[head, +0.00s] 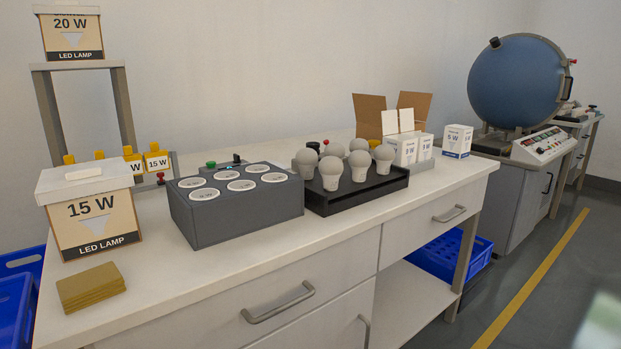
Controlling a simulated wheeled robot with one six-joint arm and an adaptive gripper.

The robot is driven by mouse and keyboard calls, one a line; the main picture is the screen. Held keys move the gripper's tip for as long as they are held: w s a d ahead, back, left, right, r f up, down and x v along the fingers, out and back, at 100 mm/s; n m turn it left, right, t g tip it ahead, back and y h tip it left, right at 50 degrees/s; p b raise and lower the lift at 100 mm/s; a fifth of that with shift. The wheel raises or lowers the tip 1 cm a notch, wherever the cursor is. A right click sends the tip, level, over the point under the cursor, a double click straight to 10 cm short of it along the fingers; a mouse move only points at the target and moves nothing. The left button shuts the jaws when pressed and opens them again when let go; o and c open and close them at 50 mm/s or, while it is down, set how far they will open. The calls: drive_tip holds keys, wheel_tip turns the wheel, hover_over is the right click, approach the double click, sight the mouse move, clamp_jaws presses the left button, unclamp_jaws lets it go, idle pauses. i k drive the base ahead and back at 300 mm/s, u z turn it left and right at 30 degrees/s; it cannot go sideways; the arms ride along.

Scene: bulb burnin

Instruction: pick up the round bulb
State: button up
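Several grey-white bulbs with rounded heads stand upright in a black tray (352,196) at the middle of the bench. The front-left bulb (330,172) shows most fully, with its white lower body visible. A bulb (383,158) at the right and another bulb (359,164) beside it are also clear. Bulbs in the back row are partly hidden by those in front. I cannot tell which one is the round bulb, as the heads look alike. My gripper is not in view.
A grey socket box (238,216) stands left of the tray, close to it. Small white cartons (457,140) and an open brown box (369,112) stand right and behind. A 15 W box (94,225) stands far left. The bench front (262,262) is mostly clear.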

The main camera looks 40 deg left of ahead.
sight(359, 160)
drive_tip(key=u, duration=0.15)
drive_tip(key=i, duration=1.25)
drive_tip(key=u, duration=1.8)
